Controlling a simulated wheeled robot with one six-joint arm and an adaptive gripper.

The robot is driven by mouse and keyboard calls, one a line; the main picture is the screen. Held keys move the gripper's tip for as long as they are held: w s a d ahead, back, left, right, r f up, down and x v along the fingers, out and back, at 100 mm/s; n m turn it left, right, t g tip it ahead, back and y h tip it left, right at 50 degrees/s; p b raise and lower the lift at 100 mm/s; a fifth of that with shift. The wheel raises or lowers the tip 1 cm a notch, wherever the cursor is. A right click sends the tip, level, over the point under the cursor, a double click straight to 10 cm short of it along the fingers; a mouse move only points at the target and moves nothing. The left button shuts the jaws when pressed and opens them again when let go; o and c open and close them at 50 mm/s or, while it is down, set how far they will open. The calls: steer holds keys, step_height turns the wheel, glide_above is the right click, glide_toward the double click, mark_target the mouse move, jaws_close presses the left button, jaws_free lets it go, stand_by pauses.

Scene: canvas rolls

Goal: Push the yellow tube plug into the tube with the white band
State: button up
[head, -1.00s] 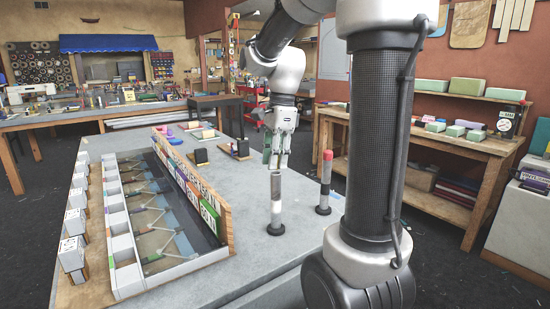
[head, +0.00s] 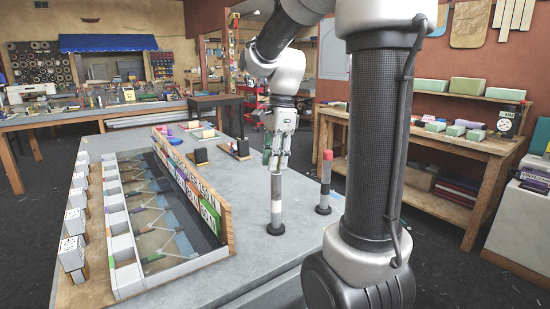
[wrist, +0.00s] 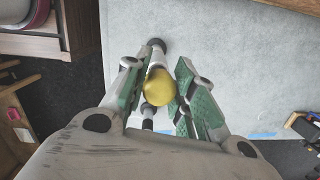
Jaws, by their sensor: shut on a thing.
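My gripper (head: 276,166) points down over the tube with the white band (head: 276,205), which stands upright on a dark round base on the grey table. The fingertips are at the tube's top, and the plug is hidden there in the head view. In the wrist view, the yellow tube plug (wrist: 159,88) sits between the green-padded fingers of my gripper (wrist: 158,92), which is shut on it. A grey-white tube shaft runs from a dark base up to behind the plug. How far the plug is in the tube I cannot tell.
A second upright tube with a red top (head: 325,182) stands close to the right on the table. A long grey rack (head: 125,250) with a lettered wooden board (head: 195,185) fills the table's left side. Small dark blocks (head: 200,156) lie farther back. Bare table (head: 295,255) lies in front.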

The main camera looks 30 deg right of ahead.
steer(key=shift+f, duration=1.4)
steer(key=o, duration=0.8)
steer(key=r, duration=0.4)
steer(key=d+r, duration=0.1)
steer(key=r, duration=0.7)
steer(key=shift+s+d, duration=0.15)
steer(key=shift+d, duration=0.05)
steer(key=shift+f, duration=0.1)
